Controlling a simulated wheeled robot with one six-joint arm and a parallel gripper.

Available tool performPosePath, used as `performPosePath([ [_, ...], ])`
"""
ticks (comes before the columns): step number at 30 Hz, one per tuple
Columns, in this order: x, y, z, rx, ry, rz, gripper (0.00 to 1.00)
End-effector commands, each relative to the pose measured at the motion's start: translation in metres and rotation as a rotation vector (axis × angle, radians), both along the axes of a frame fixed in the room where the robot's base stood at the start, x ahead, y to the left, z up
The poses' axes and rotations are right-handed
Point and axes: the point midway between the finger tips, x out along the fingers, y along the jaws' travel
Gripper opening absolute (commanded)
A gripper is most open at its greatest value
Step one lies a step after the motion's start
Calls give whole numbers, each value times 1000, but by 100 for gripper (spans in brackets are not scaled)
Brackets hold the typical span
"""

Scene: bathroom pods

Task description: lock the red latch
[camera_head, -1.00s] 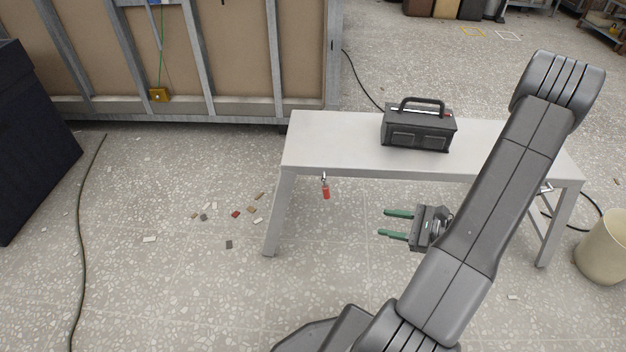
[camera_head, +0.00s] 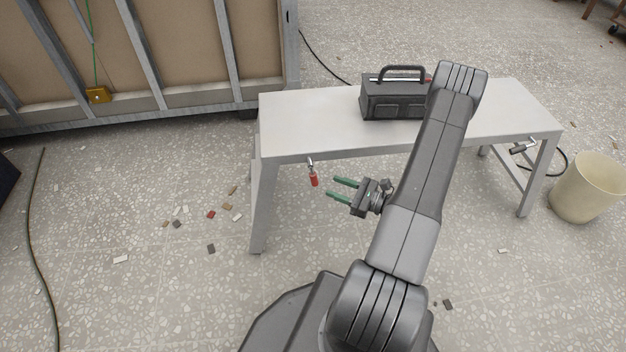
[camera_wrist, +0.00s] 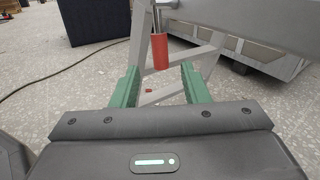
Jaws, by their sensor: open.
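The red latch (camera_head: 314,179) hangs down from the front edge of the table, near its left end. Its handle is red with a metal part above it. It also shows in the wrist view (camera_wrist: 159,50), hanging upright beyond and between the two green fingers. My gripper (camera_head: 338,189) is open and empty, just right of the latch in the head view. Its fingers point left toward the latch and are apart from it. In the wrist view my gripper (camera_wrist: 160,88) has its fingertips at either side, below the latch handle's level in the picture.
The white table (camera_head: 290,135) carries a black toolbox (camera_head: 390,100). Another latch-like metal handle (camera_head: 523,146) sits at the table's right end. A cream bin (camera_head: 588,188) stands at right. A framed panel (camera_head: 170,50) stands behind left. Small debris lies on the floor at left.

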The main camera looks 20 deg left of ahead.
Motion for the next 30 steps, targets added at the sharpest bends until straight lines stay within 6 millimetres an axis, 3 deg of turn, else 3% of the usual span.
performPosePath([
  [6,1,43,-2,0,-1,5,41],
  [12,2,70,-1,-1,-1,3,41],
  [18,3,82,0,-1,-1,1,41],
  [26,3,83,0,-1,0,0,41],
  [30,3,82,0,-1,-1,0,16],
])
